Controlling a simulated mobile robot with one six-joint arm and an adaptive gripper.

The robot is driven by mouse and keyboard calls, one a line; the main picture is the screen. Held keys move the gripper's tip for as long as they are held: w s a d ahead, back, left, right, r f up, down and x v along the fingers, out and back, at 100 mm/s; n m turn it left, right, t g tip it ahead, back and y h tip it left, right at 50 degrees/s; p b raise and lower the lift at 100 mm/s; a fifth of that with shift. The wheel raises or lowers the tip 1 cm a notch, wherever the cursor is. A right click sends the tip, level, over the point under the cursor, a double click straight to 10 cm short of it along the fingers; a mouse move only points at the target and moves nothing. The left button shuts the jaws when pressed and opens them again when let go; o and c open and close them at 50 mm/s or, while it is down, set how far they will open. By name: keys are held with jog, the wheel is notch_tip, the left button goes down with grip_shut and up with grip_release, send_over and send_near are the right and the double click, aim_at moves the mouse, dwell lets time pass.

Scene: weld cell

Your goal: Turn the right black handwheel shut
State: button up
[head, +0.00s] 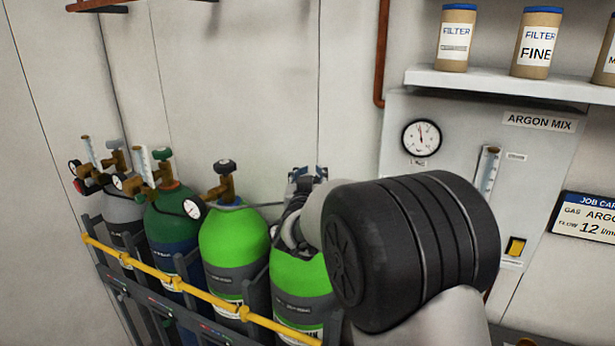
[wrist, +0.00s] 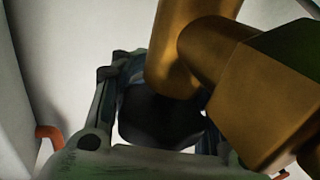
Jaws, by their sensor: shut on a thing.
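Two bright green cylinders stand at the right end of the rack, the left one (head: 233,243) and the right one (head: 300,275). In the head view my gripper (head: 307,174) is at the top of the right cylinder, and my wrist hides most of its valve. In the wrist view the right black handwheel (wrist: 158,118) shows as a dark round shape between the two fingers of my gripper (wrist: 160,105), which is shut on it. The brass valve body (wrist: 275,95) rises just beyond. The other black handwheel (head: 224,166) sits on the left green cylinder's brass valve, clear of my gripper.
A dark green cylinder (head: 172,222) and a grey one (head: 122,210) stand further left, with gauges on their valves. A yellow bar (head: 180,286) runs across the rack front. An argon panel (head: 460,135) and a shelf (head: 500,82) with filter cans are at right.

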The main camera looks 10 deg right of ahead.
jog(key=shift+s+f+m+h, duration=0.1)
jog(key=shift+f+m+h, duration=0.2)
jog(key=shift+h, duration=0.1)
jog(key=o, duration=1)
jog(key=shift+r, duration=0.25)
jog(key=shift+r, duration=0.1)
notch_tip(320, 180, up, 10)
